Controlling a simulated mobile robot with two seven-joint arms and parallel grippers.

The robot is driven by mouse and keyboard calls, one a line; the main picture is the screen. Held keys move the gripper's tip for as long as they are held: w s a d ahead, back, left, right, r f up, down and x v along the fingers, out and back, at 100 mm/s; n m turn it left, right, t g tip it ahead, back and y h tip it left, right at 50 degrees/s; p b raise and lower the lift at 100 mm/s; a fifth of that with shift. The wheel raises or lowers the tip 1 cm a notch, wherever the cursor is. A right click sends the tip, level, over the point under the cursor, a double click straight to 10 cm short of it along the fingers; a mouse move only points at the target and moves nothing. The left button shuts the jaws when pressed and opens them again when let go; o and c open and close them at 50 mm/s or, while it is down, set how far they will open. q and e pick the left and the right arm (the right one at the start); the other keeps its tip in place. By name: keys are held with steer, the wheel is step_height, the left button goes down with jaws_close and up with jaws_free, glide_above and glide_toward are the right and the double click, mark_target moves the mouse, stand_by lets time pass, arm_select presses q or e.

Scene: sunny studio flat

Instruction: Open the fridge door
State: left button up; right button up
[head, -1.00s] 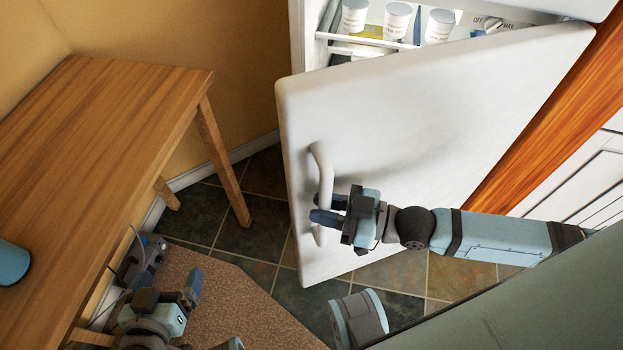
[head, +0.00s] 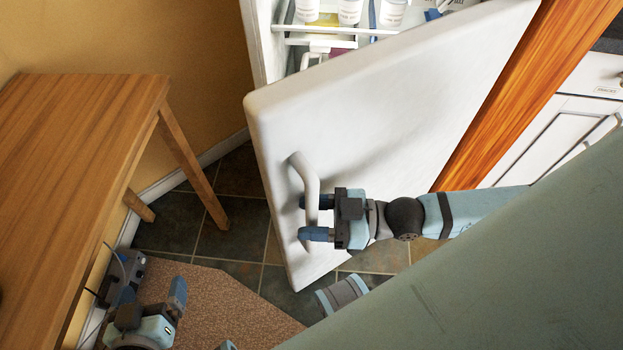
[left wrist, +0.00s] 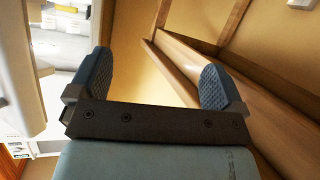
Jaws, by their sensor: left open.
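The white fridge door (head: 390,120) stands partly open, with its free edge towards the left. Its light grey handle (head: 306,178) is near that edge. My right gripper (head: 315,218) is at the handle's lower half. Its blue fingers are spread, one on the far side of the handle and one crossing its near side. My left gripper (head: 152,292) is low at the left of the head view, away from the door. In the left wrist view, its fingers (left wrist: 157,82) are wide apart with nothing between them.
The fridge's shelf (head: 320,38) holds several white tubs. A wooden table (head: 70,150) stands at the left beside the wall. A brown mat (head: 225,310) lies on the dark tiled floor (head: 235,240). White cabinets (head: 545,130) are beyond the wooden panel at right.

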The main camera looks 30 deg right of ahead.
arm_select(q)
steer(key=shift+w+a+r, duration=0.1)
steer(key=shift+r, duration=0.05)
arm_select(e)
steer(key=shift+d, duration=0.15)
arm_select(q)
steer(key=shift+s+a+f+g+y+p, duration=0.35)
steer(key=shift+a+f+p, duration=0.2)
steer(key=shift+p, duration=0.8)
arm_select(e)
steer(key=v, duration=1.3)
steer(key=shift+s+d, duration=0.2)
arm_select(q)
steer(key=shift+s+d, duration=0.1)
steer(key=shift+s, duration=0.05)
arm_select(e)
steer(key=shift+d, duration=0.1)
